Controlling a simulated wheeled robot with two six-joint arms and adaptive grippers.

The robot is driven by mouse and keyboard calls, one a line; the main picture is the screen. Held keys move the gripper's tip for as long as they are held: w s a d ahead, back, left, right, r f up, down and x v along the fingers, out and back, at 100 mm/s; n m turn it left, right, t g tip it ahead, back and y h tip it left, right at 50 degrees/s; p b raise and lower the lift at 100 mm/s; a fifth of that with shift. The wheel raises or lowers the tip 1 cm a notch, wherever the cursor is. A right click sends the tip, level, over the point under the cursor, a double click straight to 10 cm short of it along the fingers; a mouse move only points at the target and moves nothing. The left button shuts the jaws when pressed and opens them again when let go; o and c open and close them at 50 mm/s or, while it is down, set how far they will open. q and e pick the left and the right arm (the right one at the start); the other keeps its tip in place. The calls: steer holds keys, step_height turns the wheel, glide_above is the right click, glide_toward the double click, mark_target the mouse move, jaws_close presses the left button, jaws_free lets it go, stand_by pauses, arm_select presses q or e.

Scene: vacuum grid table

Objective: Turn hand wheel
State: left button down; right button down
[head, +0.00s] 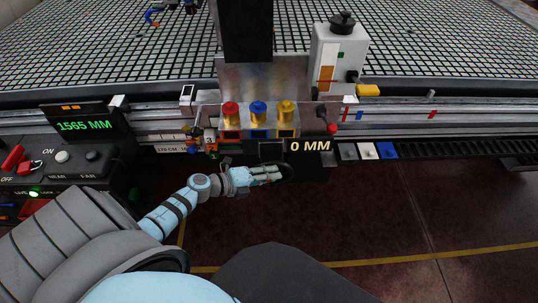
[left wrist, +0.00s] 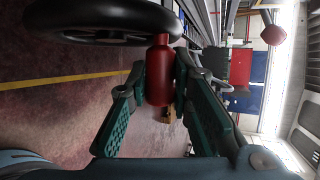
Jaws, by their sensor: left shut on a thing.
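The hand wheel (left wrist: 100,36) is a dark ring at the top left of the left wrist view. A red handle (left wrist: 160,85) hangs from its rim by a thin red stem. My left gripper (left wrist: 158,98) has its two green padded fingers on either side of this handle, shut on it. In the head view my left gripper (head: 262,174) is under the table's front edge, just below the "0 MM" display (head: 308,145). The wheel cannot be made out clearly there. My right gripper is not in view.
The grid table (head: 130,55) fills the back. A carriage on its front rail carries red (head: 231,115), blue (head: 258,113) and yellow (head: 286,112) knobs. A control panel with a green "1565 MM" display (head: 84,125) stands left. The floor below right is clear.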

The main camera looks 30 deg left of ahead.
arm_select(q)
steer(key=shift+w+r, duration=0.15)
steer(key=shift+r, duration=0.05)
steer(key=c, duration=1.4)
jaws_free()
steer(key=shift+f, duration=0.1)
steer(key=v, duration=1.2)
